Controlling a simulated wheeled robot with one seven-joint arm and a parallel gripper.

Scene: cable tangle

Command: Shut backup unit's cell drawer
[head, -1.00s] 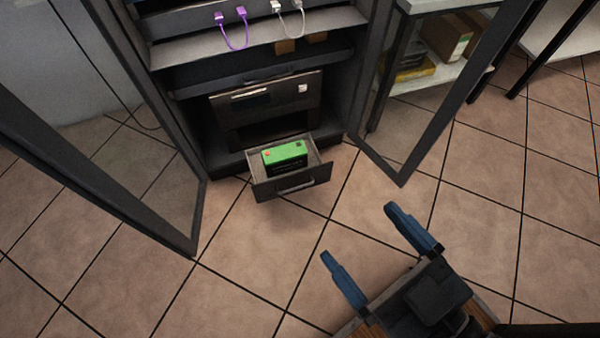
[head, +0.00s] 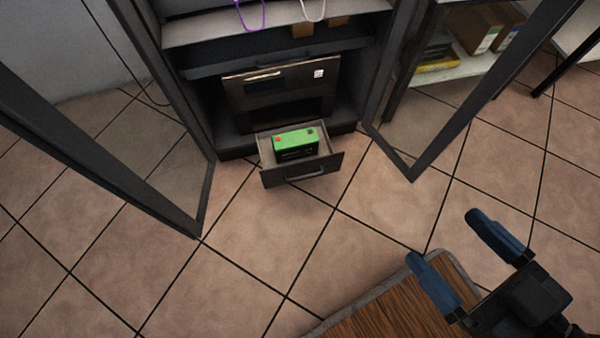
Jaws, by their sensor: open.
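The backup unit (head: 312,92) is a dark box low in the rack cabinet. Its cell drawer (head: 330,170) is pulled out toward me near floor level, with a handle on its front. A battery cell (head: 297,139) with a green top and dark side sits in the drawer. My gripper (head: 445,238) is at the lower right, its two blue fingers spread apart with nothing between them. It is well apart from the drawer, to its right and nearer to me.
Glass cabinet doors stand open at the left (head: 110,160) and right (head: 425,160) of the drawer. Purple (head: 250,15) and white (head: 314,10) cables hang above. Shelving with boxes (head: 475,30) stands behind the right door. The tiled floor (head: 290,230) before the drawer is clear.

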